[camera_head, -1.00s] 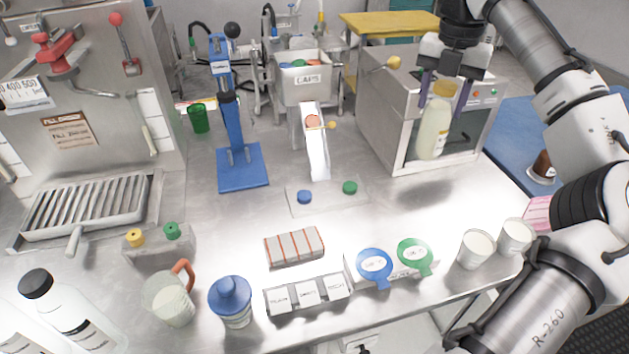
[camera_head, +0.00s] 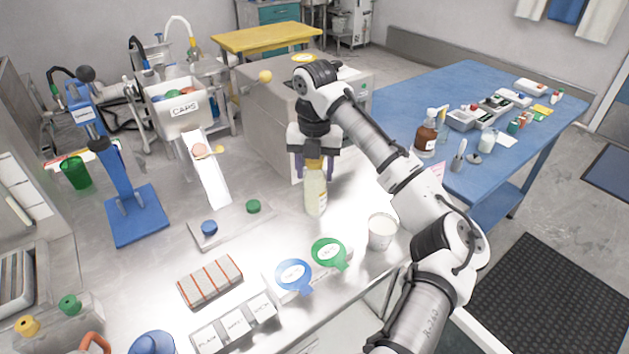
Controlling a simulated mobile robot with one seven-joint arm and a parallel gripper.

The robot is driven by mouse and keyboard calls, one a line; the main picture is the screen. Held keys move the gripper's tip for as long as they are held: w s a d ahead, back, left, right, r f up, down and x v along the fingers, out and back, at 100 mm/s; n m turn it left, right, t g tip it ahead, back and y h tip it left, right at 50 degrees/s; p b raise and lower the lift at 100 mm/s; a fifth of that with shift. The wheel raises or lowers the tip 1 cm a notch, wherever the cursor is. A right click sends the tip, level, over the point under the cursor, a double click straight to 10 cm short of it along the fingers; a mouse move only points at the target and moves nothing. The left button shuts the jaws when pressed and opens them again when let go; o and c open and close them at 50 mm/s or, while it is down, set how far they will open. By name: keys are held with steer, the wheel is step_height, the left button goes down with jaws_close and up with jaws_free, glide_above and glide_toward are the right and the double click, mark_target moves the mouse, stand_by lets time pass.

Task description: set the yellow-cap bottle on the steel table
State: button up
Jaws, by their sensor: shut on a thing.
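The bottle (camera_head: 316,192) with a yellow cap holds a pale liquid and looks nearly upright. My gripper (camera_head: 314,166) points down and is shut on it near the cap, with purple fingers on either side. The bottle is over the steel table (camera_head: 130,275), right of the green button and behind the white cup. Its base is close to the tabletop; I cannot tell whether it touches. My wrist and arm come in from the right and hide part of the steel box-shaped machine behind.
A white cup (camera_head: 382,231) stands in front right of the bottle. Green (camera_head: 328,253) and blue (camera_head: 293,275) round tags lie in front. A button plate (camera_head: 230,228) and a white chute (camera_head: 209,175) are to the left. The blue table (camera_head: 400,95) is at the right.

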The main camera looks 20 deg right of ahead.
mark_target(315, 183)
steer(key=shift+f+p, duration=0.35)
steer(key=shift+f, duration=1.55)
steer(key=shift+f, duration=0.15)
steer(key=o, duration=1.5)
step_height(315, 183, up, 12)
steer(key=shift+r+b, duration=0.15)
steer(key=shift+b, duration=0.4)
